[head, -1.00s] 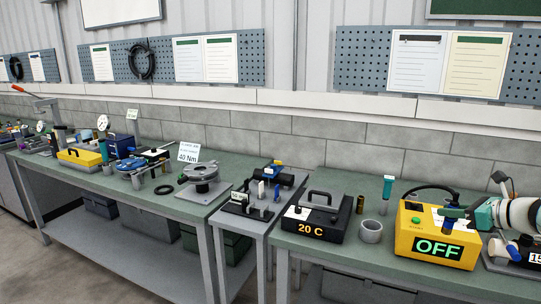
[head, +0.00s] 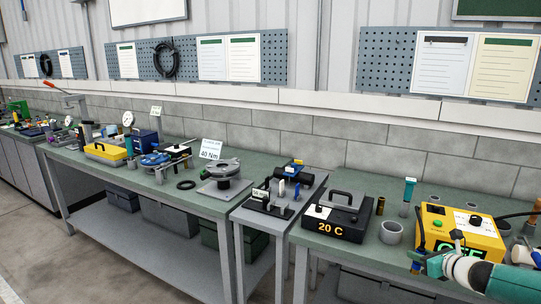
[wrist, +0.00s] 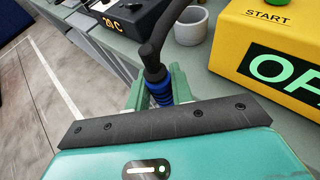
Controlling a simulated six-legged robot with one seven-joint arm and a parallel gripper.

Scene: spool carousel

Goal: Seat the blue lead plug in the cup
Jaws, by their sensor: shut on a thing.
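The blue lead plug (wrist: 160,90) is a ribbed blue piece with a thick black lead rising from it, between the green fingers of my gripper in the wrist view. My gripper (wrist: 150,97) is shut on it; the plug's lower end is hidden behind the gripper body. In the head view my gripper (head: 418,263) is low at the front left of the yellow box, near the bench's front edge. A grey round cup (head: 391,232) stands open-topped on the bench, left of the box and apart from the plug. The cup also shows in the wrist view (wrist: 190,27).
The yellow START box (head: 460,228) is close beside my gripper; my arm partly covers its display. A black "20 C" block (head: 336,218) stands left of the cup.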

